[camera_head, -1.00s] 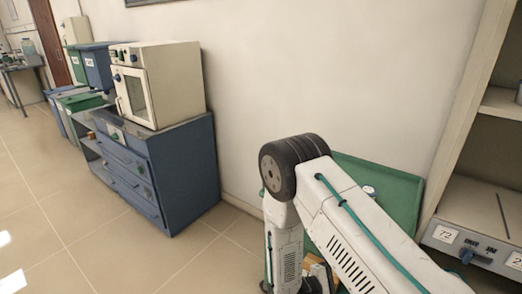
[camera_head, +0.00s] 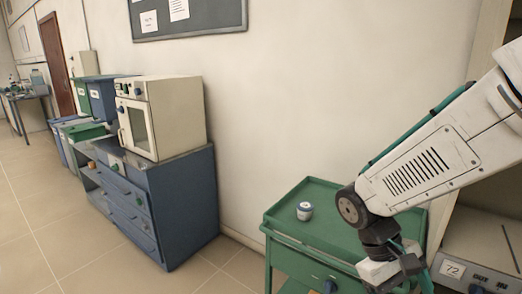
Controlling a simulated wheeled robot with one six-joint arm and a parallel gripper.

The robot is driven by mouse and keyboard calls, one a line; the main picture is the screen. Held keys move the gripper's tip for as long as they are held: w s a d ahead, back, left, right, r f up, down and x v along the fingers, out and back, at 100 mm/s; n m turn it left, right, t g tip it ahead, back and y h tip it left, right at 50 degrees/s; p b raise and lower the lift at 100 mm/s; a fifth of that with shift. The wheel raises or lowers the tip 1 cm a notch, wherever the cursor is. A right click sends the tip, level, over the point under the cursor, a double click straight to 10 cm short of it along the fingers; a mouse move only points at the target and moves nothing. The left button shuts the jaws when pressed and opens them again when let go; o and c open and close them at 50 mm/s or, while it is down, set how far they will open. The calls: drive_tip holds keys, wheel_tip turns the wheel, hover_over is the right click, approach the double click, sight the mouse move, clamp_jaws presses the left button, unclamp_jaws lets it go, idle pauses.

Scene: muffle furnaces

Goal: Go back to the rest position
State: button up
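My arm reaches in from the right edge. My gripper (camera_head: 392,272) hangs from the dark wrist joint at the lower right, in front of the green cart's right part. Its fingers point down and are too small and too overlapped to show whether they are open or shut. No held object can be made out. The rest position itself is not marked by anything in view.
A green cart (camera_head: 330,192) stands against the wall, with a small white jar (camera_head: 305,211) on its top. A white oven (camera_head: 162,115) sits on a blue cabinet (camera_head: 185,205) at the left. A furnace panel labelled 72 (camera_head: 478,262) is close at the right. The left floor is clear.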

drive_tip(key=s+r+m+t+y, duration=0.3)
drive_tip(key=s+r+t, duration=0.3)
drive_tip(key=r, duration=0.5)
drive_tip(key=shift+s+r+t+y, duration=0.2)
drive_tip(key=shift+s+t+y, duration=0.1)
drive_tip(key=shift+s+y, duration=0.55)
